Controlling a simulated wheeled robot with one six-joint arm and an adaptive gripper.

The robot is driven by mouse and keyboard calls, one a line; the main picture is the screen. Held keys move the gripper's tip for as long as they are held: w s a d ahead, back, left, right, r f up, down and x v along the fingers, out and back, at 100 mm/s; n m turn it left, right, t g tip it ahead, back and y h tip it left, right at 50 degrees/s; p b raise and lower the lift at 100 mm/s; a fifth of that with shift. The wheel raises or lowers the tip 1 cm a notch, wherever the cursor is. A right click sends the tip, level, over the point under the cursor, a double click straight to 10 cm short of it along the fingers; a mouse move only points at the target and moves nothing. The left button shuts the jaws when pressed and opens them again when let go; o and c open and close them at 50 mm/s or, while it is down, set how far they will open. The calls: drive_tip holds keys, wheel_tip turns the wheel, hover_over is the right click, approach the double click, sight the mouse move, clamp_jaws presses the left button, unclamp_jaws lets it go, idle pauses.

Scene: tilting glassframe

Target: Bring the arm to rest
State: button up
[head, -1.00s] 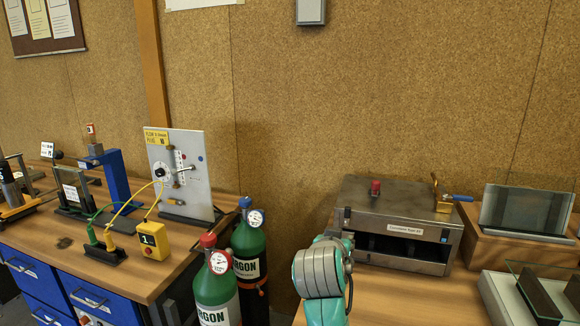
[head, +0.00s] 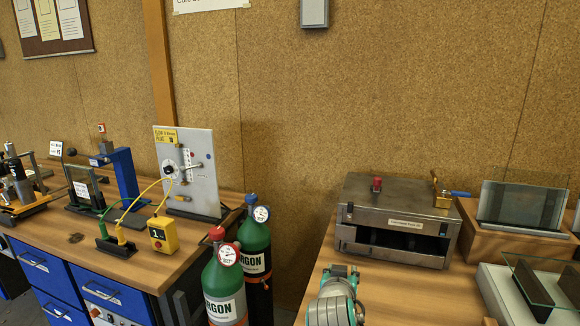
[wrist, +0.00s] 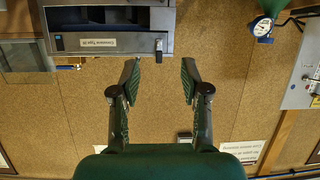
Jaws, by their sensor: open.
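My gripper (wrist: 160,72) shows in the wrist view with its two dark fingers spread apart and nothing between them. The wrist view is upside down, with the cork wall behind the fingers. In the head view, part of my arm (head: 335,298) shows at the bottom, grey and teal, over the front left of the right bench. The fingers are out of sight there. A steel box (head: 395,215) with a label and a dark front opening stands behind the arm. The same box shows at the top of the wrist view (wrist: 110,43), apart from the fingers.
Green argon cylinders (head: 224,285) stand between the benches, left of my arm. The left bench (head: 135,268) holds a grey panel (head: 187,165), a blue stand (head: 122,172) and a yellow box (head: 162,234). Glass panes (head: 523,205) stand at right. The cork wall is behind.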

drive_tip(key=s+d+f+n+y, duration=0.3)
drive_tip(key=s+f, duration=1.5)
drive_tip(key=f, duration=0.2)
drive_tip(key=s+d+f+t+y, duration=0.1)
drive_tip(key=s+f, duration=0.1)
drive_tip(key=s, duration=0.6)
drive_tip(key=s+d+f, duration=0.1)
drive_tip(key=s+f, duration=0.1)
drive_tip(key=s, duration=0.6)
drive_tip(key=d+v, duration=0.1)
drive_tip(key=v, duration=2.1)
drive_tip(key=shift+s+r+m+t, duration=0.2)
drive_tip(key=shift+r+m+t, duration=0.1)
drive_tip(key=shift+r+t, duration=0.1)
